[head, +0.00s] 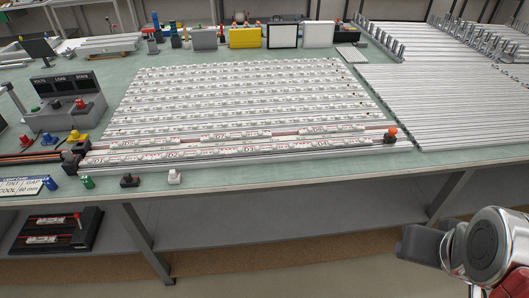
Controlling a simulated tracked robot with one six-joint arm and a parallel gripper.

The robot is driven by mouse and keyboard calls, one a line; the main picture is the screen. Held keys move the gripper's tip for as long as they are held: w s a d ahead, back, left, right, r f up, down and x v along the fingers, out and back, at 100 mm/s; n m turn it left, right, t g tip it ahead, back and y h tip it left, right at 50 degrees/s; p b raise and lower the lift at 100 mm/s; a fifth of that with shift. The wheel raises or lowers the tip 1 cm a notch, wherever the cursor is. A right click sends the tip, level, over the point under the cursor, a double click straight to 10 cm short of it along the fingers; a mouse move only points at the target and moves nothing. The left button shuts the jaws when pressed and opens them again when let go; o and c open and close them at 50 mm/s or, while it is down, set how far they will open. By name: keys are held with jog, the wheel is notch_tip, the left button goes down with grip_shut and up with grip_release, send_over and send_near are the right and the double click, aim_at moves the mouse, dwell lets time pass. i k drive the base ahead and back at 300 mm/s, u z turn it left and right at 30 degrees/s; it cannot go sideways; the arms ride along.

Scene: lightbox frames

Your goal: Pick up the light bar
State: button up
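Long white light bars with red lettering lie in parallel rows on the green bench top. The nearest light bar (230,151) runs along the bench's front edge. A black block sits at its left end, and an orange-topped knob (390,134) stands near its right end. Several identical rows (245,92) lie behind it. My arm shows at the lower right, in front of the bench and well apart from the bars. A dark grey block (419,244) at its end may be part of my gripper. No fingertips can be made out, and nothing held is visible.
A test box with dark displays (70,100) stands at the left. Bare metal profiles (445,95) cover the right side. Yellow, white and grey panels (245,38) stand at the back. Small connectors (174,177) sit on the front edge. A black tray (57,231) lies below the bench.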

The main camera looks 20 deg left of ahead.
aim_at(292, 147)
jog(key=u, duration=0.3)
jog(key=k, duration=0.65)
jog(key=u, duration=0.5)
jog(key=k, duration=0.65)
jog(key=u, duration=0.75)
jog(key=i, duration=2.35)
jog(key=z, duration=0.55)
